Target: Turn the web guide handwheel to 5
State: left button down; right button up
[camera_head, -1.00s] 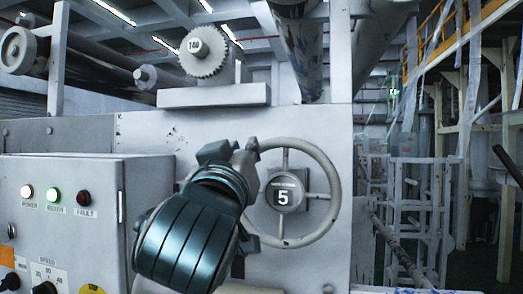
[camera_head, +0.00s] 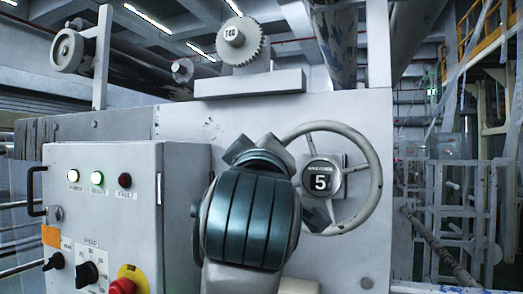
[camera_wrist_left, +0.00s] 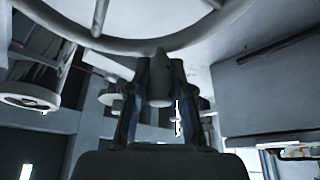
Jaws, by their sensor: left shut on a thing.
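The web guide handwheel (camera_head: 376,186) is a pale grey spoked wheel on the machine's front panel, right of centre. The dark indicator (camera_head: 320,181) at its hub reads 5. My left gripper (camera_wrist_left: 158,74) is shut on the wheel's grey handle (camera_wrist_left: 159,88), with one finger on each side of it, next to the rim in the left wrist view. In the head view my teal-banded wrist covers the left part of the wheel and hides the handle and most of the fingers. My right gripper is not in view.
A control box (camera_head: 125,200) with lamps, knobs and a red button (camera_head: 122,286) stands close to the left of my arm. A toothed gear (camera_head: 240,41) sits on a ledge (camera_head: 250,84) above. Railings (camera_head: 440,210) stand to the right of the machine.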

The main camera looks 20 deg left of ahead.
pick_arm(q)
jog(key=shift+d+f+n, duration=0.15)
jog(key=shift+f+n, duration=0.15)
jog(key=shift+n, duration=0.1)
jog(key=shift+g, duration=0.3)
jog(key=c, duration=1.1)
grip_release()
jog(key=shift+d, duration=0.1)
jog(key=shift+o, duration=0.3)
jog(key=shift+d+r, duration=0.1)
jog(key=shift+d, duration=0.55)
jog(key=shift+s+a, duration=0.2)
jog(key=shift+s, duration=0.15)
jog(key=d+v, duration=0.1)
jog(key=v, duration=1)
jog(key=shift+d+f, duration=0.3)
jog(key=shift+d, duration=0.05)
